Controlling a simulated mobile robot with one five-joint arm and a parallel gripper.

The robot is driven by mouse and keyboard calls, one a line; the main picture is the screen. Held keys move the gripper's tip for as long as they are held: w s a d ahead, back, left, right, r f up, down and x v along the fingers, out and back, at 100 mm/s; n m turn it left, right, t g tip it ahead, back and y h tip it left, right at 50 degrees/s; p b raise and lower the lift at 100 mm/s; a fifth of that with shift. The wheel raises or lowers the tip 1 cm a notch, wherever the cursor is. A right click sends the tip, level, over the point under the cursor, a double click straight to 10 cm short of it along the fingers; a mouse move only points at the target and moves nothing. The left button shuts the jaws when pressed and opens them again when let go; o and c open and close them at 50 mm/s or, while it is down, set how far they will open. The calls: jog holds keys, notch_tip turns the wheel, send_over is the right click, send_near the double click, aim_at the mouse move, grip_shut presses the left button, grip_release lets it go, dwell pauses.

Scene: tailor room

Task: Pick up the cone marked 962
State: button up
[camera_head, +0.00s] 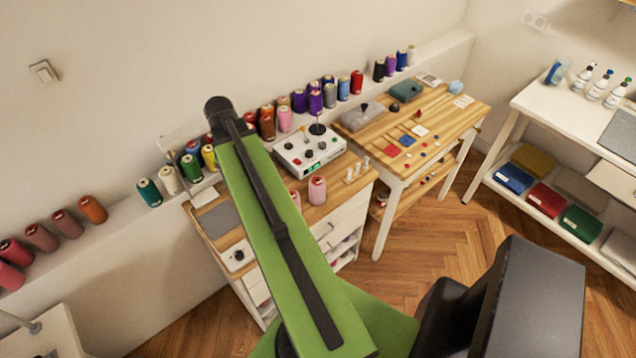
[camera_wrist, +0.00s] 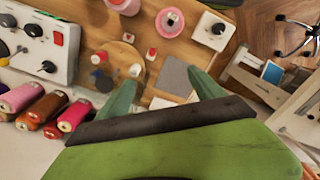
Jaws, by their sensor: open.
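Several thread cones stand along the ledge by the wall in the head view, among them a green one (camera_head: 149,192) and a red one (camera_head: 357,82). A pink cone (camera_head: 317,190) stands apart on the wooden desk; a pink cone also shows in the wrist view (camera_wrist: 170,22). Also in the wrist view, a pink cone (camera_wrist: 18,97), an orange-brown one (camera_wrist: 41,109) and a red one (camera_wrist: 74,116) show at the left. I cannot read 962 on any cone. My gripper (camera_wrist: 159,78) is open and empty, its green fingers over the desk. My arm hides part of the cone row.
The wooden desk (camera_head: 222,243) bears a white control box (camera_head: 309,150) with knobs and a grey pad (camera_head: 218,219). A second table (camera_head: 436,107) holds small pieces. A white shelf unit (camera_head: 541,100) with folded cloth stands right. Wooden floor (camera_head: 416,225) is open between.

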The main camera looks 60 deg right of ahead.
jog(key=s+d+r+n+p, duration=0.1)
jog(key=s+d+r+p, duration=0.15)
jog(key=s+d, duration=0.85)
jog(key=r+n, duration=0.2)
send_over(318, 182)
jog(key=d, duration=0.1)
jog(key=f+b, duration=0.5)
jog(key=f, duration=0.1)
jog(key=f+b, duration=1.2)
jog(key=shift+w+a+f, duration=0.15)
jog(key=shift+w, duration=0.15)
jog(key=c, duration=1.6)
